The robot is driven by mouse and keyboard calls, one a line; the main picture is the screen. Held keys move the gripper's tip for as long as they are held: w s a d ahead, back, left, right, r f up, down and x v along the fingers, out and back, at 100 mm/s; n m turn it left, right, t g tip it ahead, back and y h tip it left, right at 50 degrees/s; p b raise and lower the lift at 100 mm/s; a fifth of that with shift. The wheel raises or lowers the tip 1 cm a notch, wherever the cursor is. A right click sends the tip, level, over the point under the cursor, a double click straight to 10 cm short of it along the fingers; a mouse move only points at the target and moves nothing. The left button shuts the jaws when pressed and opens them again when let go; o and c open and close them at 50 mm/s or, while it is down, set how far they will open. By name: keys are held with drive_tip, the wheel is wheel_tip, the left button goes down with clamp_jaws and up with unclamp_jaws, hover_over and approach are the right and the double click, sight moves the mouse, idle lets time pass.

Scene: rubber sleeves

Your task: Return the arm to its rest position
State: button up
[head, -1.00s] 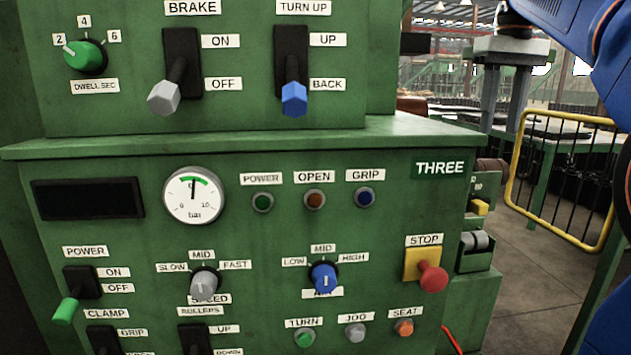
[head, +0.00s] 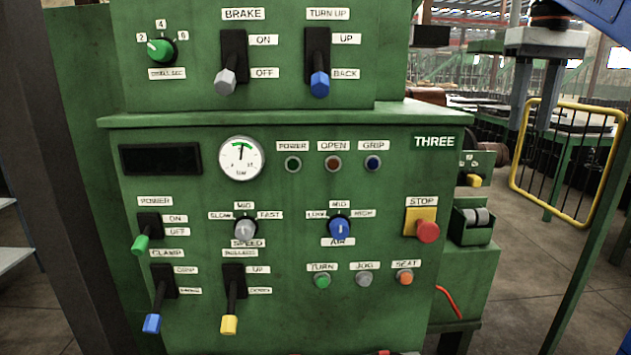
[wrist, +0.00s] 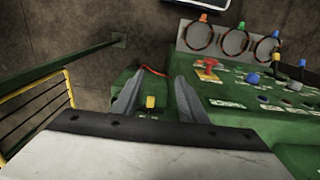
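My gripper (head: 534,128) hangs at the upper right of the head view, its two grey fingers pointing down from a pale block. In the wrist view (wrist: 160,76) the fingers stand apart with nothing between them, so it is open and empty. My blue arm (head: 605,18) shows in the top right corner of the head view. The green control console (head: 420,285) stands to the left of the gripper. The gripper appears clear of it, though a small yellow part (wrist: 150,102) shows beyond the fingers in the wrist view.
A red stop button (head: 428,232) sits at the console's right side. A box with grey rollers (head: 474,222) is fixed beside it. A yellow railing (head: 515,165) stands at right. Several levers hang from the console front. Rings (wrist: 235,42) show in the wrist view. Open floor lies at right.

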drive_tip(key=s+a+f+t, duration=0.1)
drive_tip(key=s+a+f, duration=0.2)
drive_tip(key=f, duration=1)
drive_tip(key=s+a+f+t, duration=0.2)
drive_tip(key=s+a+f, duration=0.2)
drive_tip(key=s+f, duration=0.6)
drive_tip(key=s+a+f+t, duration=0.1)
drive_tip(key=s+a+f, duration=0.3)
drive_tip(key=f, duration=1.3)
drive_tip(key=s, duration=0.2)
drive_tip(key=shift+s+t, duration=0.3)
drive_tip(key=shift+s, duration=0.1)
drive_tip(key=shift+a, duration=0.1)
drive_tip(key=shift+c, duration=1)
